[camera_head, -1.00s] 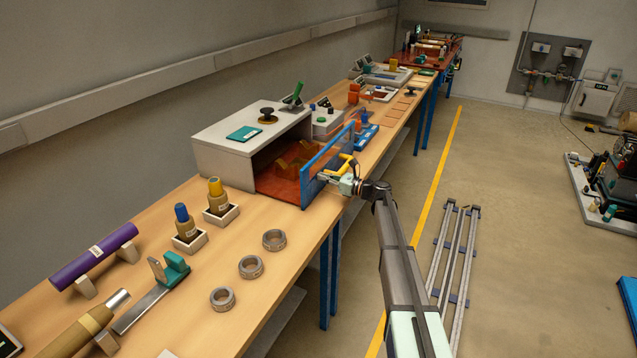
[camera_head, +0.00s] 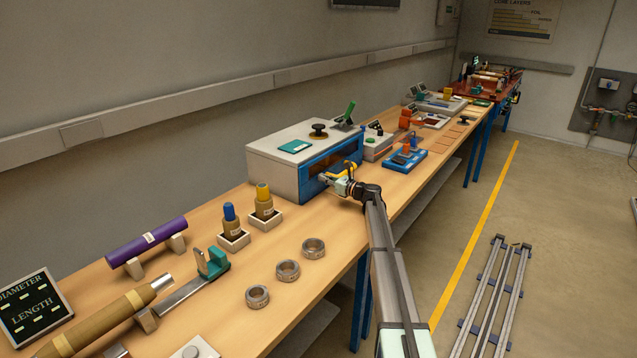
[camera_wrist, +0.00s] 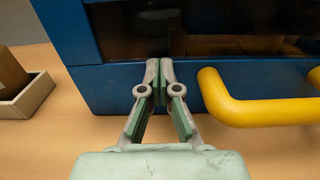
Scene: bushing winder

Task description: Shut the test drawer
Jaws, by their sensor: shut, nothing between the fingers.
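The test drawer is in a white-grey box (camera_head: 268,154) on the workbench. Its blue front (camera_head: 312,178) with a dark window sits flush, or nearly so, against the box in the head view. The wrist view shows the blue front (camera_wrist: 110,82) close ahead, with a yellow handle (camera_wrist: 255,110) to the right. My gripper (camera_head: 328,179) is shut and empty. In the wrist view its fingertips (camera_wrist: 159,64) are at the lower part of the blue front, left of the handle; they seem to touch it.
Two capped bottles in white holders (camera_head: 234,240) stand left of the box. Several metal rings (camera_head: 287,270) lie near the bench's front edge. A blue tray (camera_head: 405,160) and other equipment stand to the right. The bench just in front of the box is largely clear.

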